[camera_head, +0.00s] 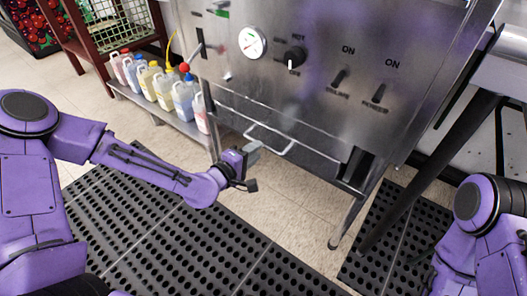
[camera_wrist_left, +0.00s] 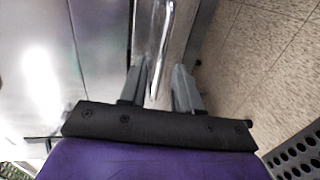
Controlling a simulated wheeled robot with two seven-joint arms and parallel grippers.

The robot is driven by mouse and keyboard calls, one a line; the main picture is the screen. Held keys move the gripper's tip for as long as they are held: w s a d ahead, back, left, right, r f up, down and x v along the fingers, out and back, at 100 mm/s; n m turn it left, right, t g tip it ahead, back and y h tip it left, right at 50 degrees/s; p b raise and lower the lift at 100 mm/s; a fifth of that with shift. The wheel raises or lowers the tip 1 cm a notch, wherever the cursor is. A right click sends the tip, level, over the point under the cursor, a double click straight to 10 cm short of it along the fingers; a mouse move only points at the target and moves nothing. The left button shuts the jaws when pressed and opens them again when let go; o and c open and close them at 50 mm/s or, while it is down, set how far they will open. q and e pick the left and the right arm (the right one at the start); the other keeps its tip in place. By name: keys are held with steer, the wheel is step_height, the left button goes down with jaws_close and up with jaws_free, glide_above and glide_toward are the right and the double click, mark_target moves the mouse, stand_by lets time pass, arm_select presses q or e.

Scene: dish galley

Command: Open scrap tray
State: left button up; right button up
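The scrap tray (camera_head: 318,150) is a low metal front at the bottom of the steel dish machine, and it looks closed. Its bar handle (camera_head: 272,146) sticks out toward me; the bar also shows in the left wrist view (camera_wrist_left: 163,45). My left gripper (camera_head: 252,150) is at the left end of the handle. In the left wrist view my left gripper (camera_wrist_left: 160,82) is open, with the bar appearing between its two fingers. I cannot tell whether either finger touches the bar. My right arm shows at the right edge, with its gripper out of view.
Several coloured bottles (camera_head: 165,88) stand on a low shelf (camera_head: 150,105) left of the machine. A machine leg (camera_head: 350,212) stands to the right of the tray. Black perforated mats (camera_head: 150,235) cover the floor in front, with bare tile between them and the machine.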

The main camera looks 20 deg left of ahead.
arm_select(q)
steer(key=b+x, duration=0.1)
steer(key=x, duration=0.4)
steer(key=shift+w, duration=0.1)
jaws_close()
